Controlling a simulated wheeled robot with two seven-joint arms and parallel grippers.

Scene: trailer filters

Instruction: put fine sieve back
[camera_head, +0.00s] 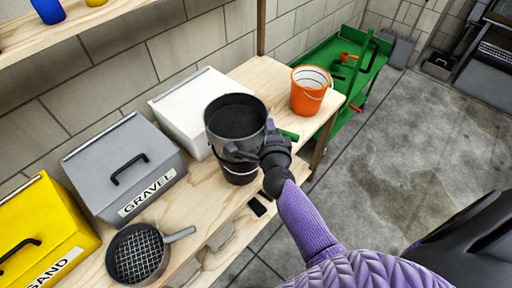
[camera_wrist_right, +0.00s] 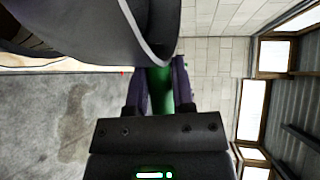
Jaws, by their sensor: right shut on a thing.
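The fine sieve (camera_head: 235,117) is a round dark pan with a fine dark mesh and a grey metallic wall. My right gripper (camera_head: 276,142) is shut on its green handle, whose end sticks out past the fingers. In the wrist view the green handle (camera_wrist_right: 160,88) lies between the two fingers, and the sieve's grey wall (camera_wrist_right: 85,38) fills the upper left. The sieve is over a black bucket (camera_head: 239,172) on the wooden bench; whether they touch I cannot tell. My left gripper is not in view.
A coarse sieve (camera_head: 137,254) lies on the bench (camera_head: 203,206) before the yellow SAND bin (camera_head: 42,228) and grey GRAVEL bin (camera_head: 123,165). A white bin (camera_head: 181,112) stands behind the held sieve. An orange bucket (camera_head: 308,94) stands at right, beside a green cart (camera_head: 345,75).

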